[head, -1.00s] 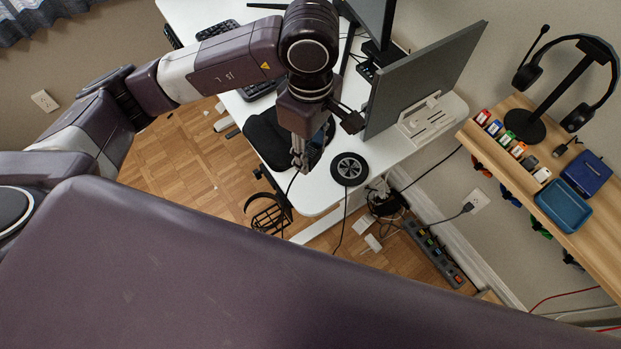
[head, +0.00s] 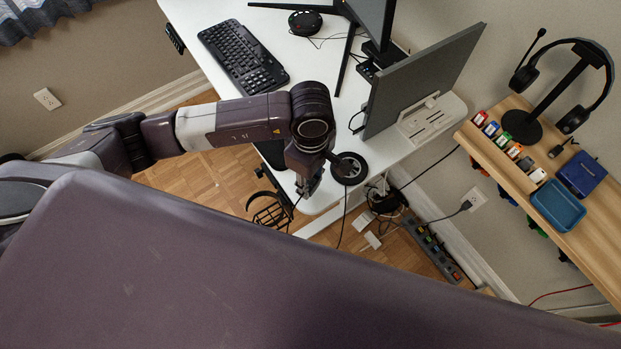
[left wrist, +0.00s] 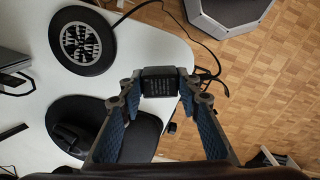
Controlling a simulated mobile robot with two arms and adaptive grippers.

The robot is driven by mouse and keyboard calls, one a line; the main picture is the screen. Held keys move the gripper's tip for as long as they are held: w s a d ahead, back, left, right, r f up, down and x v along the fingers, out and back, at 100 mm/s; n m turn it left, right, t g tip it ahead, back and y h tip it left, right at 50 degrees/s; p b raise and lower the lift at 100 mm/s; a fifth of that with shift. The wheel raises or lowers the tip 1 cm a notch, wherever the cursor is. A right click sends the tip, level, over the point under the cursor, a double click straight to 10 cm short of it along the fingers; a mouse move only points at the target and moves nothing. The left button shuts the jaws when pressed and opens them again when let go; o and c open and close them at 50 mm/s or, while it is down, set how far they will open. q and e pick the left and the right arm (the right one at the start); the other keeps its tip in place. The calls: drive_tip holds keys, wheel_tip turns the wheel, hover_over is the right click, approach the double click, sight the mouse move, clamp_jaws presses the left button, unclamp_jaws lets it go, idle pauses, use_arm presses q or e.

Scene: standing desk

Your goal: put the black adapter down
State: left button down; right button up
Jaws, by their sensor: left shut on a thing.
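The black adapter (left wrist: 158,80), a small block with printed text on its face, is between the blue-padded fingers of my left gripper (left wrist: 160,92) in the left wrist view. That gripper is shut on it. In the head view my left gripper (head: 306,186) is at the near corner of the white desk (head: 403,147), just left of a round black disc (head: 349,168). The adapter cannot be made out there. In the left wrist view the adapter appears across the desk's edge; its height above the desk is unclear. My right gripper is out of view.
A black pad with a mouse (left wrist: 75,140) lies beside the gripper in the left wrist view. The keyboard (head: 242,56) and monitor (head: 425,80) stand farther back. A wire basket (head: 271,211) hangs below the edge. A power strip (head: 432,250) is lower right. Cables run near the corner.

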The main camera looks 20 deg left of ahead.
use_arm(q)
drive_tip(key=shift+f+b, duration=0.45)
drive_tip(key=shift+b, duration=0.15)
drive_tip(key=c, duration=1.4)
unclamp_jaws()
drive_tip(key=shift+c, duration=0.2)
drive_tip(key=shift+r, duration=0.1)
drive_tip(key=shift+r+p, duration=0.55)
drive_tip(key=shift+p, duration=0.2)
wheel_tip(320, 180, up, 12)
drive_tip(key=b, duration=0.2)
drive_tip(key=shift+f+b, duration=0.15)
drive_tip(key=shift+b, duration=0.15)
